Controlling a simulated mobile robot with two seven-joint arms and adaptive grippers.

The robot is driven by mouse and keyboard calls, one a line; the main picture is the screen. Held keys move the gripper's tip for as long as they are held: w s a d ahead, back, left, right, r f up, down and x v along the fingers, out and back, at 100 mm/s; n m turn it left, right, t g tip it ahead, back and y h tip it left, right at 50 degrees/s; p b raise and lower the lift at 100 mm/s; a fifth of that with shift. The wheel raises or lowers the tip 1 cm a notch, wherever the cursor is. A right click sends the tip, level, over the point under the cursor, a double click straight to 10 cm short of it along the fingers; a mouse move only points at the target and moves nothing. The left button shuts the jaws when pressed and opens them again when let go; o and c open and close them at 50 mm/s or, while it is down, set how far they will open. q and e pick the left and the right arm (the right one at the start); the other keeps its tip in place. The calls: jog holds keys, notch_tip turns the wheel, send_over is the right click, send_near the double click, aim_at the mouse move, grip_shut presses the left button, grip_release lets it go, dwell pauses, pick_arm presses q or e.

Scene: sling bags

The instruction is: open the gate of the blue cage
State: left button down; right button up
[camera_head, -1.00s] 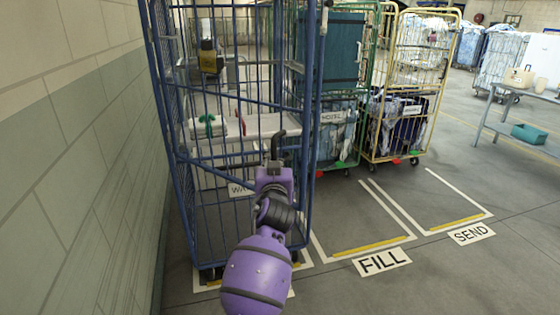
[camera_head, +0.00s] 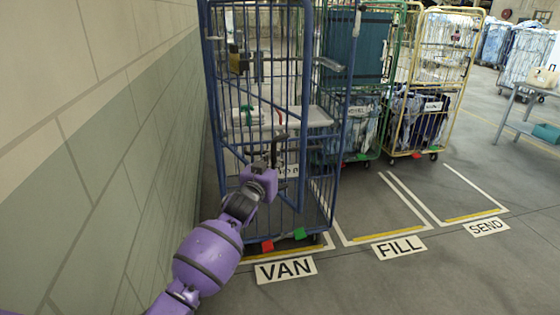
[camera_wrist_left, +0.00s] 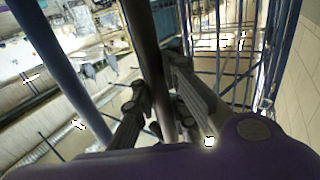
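The blue cage (camera_head: 212,90) stands beside the wall, with upright bars and a diagonal blue brace across its front gate (camera_head: 258,118). My left gripper (camera_head: 277,150) is at the front of the cage, at about mid height and right of the front's middle. In the left wrist view, its two dark fingers (camera_wrist_left: 160,95) lie on either side of a dark bar (camera_wrist_left: 146,40). I cannot tell whether they clamp it. The gate looks close to the cage front; its latch is not clear. My right gripper is not in view.
The wall (camera_head: 100,130) runs close along the left. A green cage (camera_head: 385,140) and a yellow cage (camera_head: 472,60) stand to the right. Floor signs read VAN (camera_head: 286,269), FILL (camera_head: 399,248) and SEND (camera_head: 487,227). The floor at the front right is clear.

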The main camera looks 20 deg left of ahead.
pick_arm(q)
jog(key=shift+s+d+f+h, duration=0.3)
jog(key=shift+s+f, duration=0.15)
jog(key=shift+s, duration=0.05)
jog(key=c, duration=1.8)
grip_release()
jog(key=shift+s+d+r, duration=0.2)
jog(key=shift+d, duration=0.05)
jog(key=shift+o, duration=0.4)
jog(key=shift+r, duration=0.1)
jog(key=shift+a, duration=0.15)
